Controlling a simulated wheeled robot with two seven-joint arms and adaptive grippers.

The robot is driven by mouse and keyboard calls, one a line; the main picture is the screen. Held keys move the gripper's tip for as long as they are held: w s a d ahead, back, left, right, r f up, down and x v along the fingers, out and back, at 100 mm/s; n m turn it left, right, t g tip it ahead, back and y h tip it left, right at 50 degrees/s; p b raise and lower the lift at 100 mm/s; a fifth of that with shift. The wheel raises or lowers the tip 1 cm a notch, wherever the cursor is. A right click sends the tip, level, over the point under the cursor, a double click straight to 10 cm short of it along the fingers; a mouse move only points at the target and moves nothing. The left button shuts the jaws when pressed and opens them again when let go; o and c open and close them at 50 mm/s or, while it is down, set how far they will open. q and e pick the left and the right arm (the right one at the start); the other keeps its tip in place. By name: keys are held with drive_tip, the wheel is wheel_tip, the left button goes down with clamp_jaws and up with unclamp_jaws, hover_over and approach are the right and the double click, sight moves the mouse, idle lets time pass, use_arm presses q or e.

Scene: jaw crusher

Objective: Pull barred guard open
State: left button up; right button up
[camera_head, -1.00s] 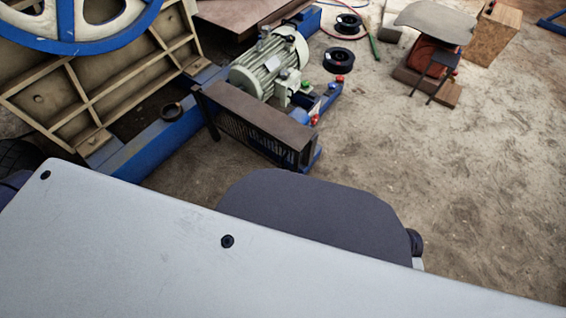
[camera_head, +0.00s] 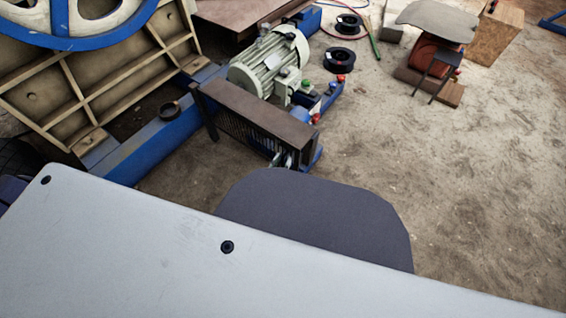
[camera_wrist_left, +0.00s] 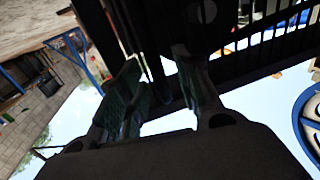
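The barred guard (camera_head: 258,118) is a dark brown frame with a flat top and upright bars, standing in front of the motor. In the left wrist view its dark bars (camera_wrist_left: 268,48) run across the top. My left gripper (camera_head: 281,158) shows only as small light parts low at the guard's right end; my own body hides the arm behind it. In the left wrist view the two fingers (camera_wrist_left: 157,72) stand apart, close to the guard, with dark bar parts beyond and between them. I cannot tell whether they touch a bar. My right gripper is not in view.
A green-grey motor (camera_head: 270,62) sits behind the guard on a blue frame (camera_head: 160,142). The crusher's ribbed body and blue-rimmed wheel (camera_head: 75,30) stand at the left. The sandy floor (camera_head: 450,170) at right is clear.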

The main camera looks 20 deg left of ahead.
use_arm(q)
drive_tip(key=shift+w, duration=0.55)
clamp_jaws()
